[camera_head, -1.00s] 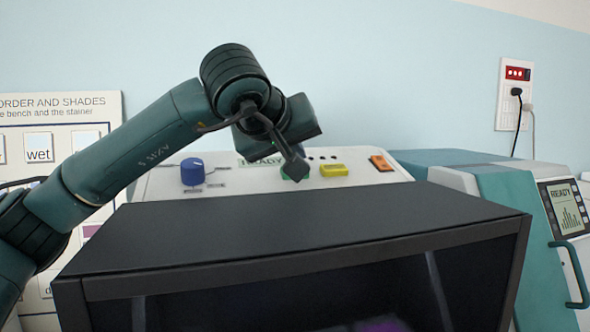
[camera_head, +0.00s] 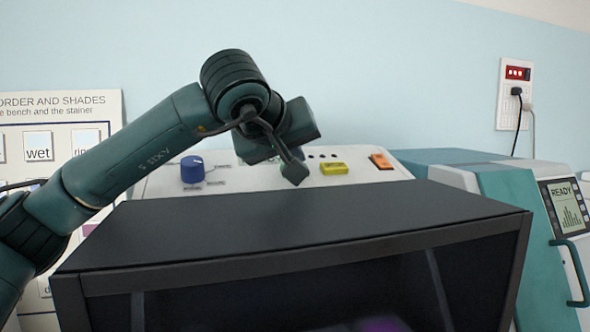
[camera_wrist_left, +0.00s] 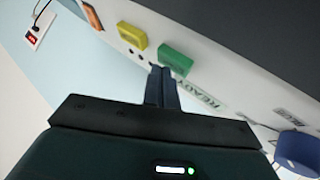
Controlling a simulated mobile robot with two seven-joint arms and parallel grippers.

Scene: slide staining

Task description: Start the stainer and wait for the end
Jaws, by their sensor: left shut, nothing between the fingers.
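The stainer has a pale sloping control panel (camera_head: 230,185) behind a dark hood (camera_head: 290,215). On the panel are a blue knob (camera_head: 192,169), a yellow button (camera_head: 334,168) and an orange switch (camera_head: 381,161). A green button (camera_wrist_left: 176,58) shows in the left wrist view, beside a READY display (camera_wrist_left: 205,97). My left gripper (camera_head: 295,178) is over the panel, shut and empty. Its fingertips (camera_wrist_left: 162,72) are close to the green button; I cannot tell whether they touch. In the head view the gripper hides the green button and the display. My right gripper is not seen.
A teal machine (camera_head: 515,205) with its own READY screen (camera_head: 565,204) stands at the right. A wall outlet (camera_head: 515,92) with plugged cables is above it. A poster (camera_head: 60,115) hangs behind my left arm.

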